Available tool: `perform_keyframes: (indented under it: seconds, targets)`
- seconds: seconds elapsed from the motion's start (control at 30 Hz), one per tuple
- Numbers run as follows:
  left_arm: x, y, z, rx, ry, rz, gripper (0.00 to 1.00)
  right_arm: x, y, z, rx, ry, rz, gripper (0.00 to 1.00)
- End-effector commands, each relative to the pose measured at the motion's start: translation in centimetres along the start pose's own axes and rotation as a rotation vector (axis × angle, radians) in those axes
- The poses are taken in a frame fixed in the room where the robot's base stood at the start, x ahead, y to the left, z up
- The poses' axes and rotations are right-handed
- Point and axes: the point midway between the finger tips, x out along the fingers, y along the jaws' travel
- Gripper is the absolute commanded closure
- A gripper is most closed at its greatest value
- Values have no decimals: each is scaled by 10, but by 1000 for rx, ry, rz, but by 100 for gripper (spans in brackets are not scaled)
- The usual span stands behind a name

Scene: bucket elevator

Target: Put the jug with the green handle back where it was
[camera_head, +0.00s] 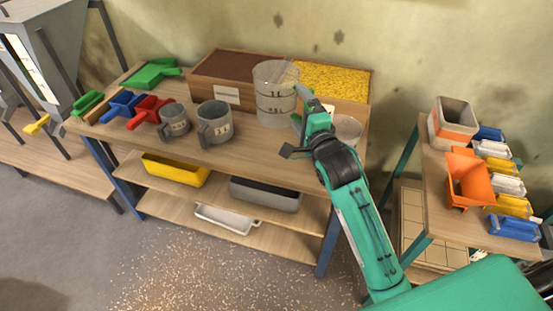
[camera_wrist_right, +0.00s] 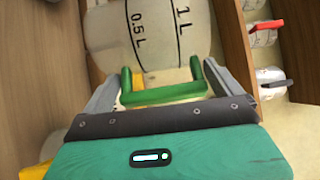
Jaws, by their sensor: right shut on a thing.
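The jug with the green handle (camera_head: 272,100) is a tall clear measuring jug with dark marks, upright over the table in front of the wooden box. I cannot tell for sure whether its base touches the tabletop. My right gripper (camera_head: 301,117) is at its right side, shut on the handle. In the right wrist view the green handle (camera_wrist_right: 165,94) lies between the two fingers, and the jug's wall (camera_wrist_right: 150,40) shows 0.5 L and 1 L marks. My left gripper is not in view.
Another clear jug (camera_head: 347,128) stands right of my arm, partly hidden. Two grey jugs (camera_head: 214,123) and red, blue and green scoops (camera_head: 150,108) stand left. A wooden box (camera_head: 228,72) holds brown and yellow grains. A side table (camera_head: 440,190) with bins stands right.

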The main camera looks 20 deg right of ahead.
Motion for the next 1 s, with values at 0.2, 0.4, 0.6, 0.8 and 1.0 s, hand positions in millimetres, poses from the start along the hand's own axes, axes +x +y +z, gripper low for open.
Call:
perform_keyframes:
  seconds: [0.2,0.4,0.6,0.8,1.0]
  targets:
    - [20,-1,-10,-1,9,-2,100,31,-19,-11,-12,-4,0,36]
    - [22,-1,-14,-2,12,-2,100,38,-22,-14,-14,-4,7,36]
    - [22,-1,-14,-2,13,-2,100,37,24,-16,-16,-4,14,36]
    - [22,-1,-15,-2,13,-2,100,35,78,-17,-14,-4,12,36]
    - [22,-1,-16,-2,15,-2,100,34,117,-18,-14,-5,9,36]
